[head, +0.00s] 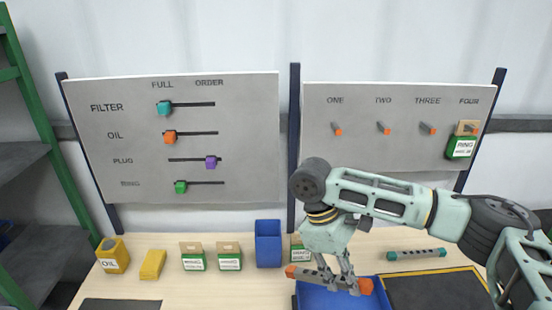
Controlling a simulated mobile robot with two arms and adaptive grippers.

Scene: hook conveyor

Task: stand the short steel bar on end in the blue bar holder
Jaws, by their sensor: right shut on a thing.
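My right gripper (338,284) is shut on a grey steel bar with orange ends (302,273). The bar lies roughly level, tilted slightly down to the right, over a blue tray (325,300); I cannot tell whether it touches the tray. The upright blue bar holder (268,245) stands on the table to the left of the gripper, apart from the bar, and looks empty from here. Another bar with teal ends (417,254) lies on the table to the right. My left gripper is not in view.
Green-labelled boxes (229,257) (193,257) stand left of the holder; one (300,252) is partly hidden behind my right gripper. A yellow OIL box (113,254) and yellow block (153,264) are farther left. A dark, yellow-edged mat (435,290) lies right. Two boards stand behind.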

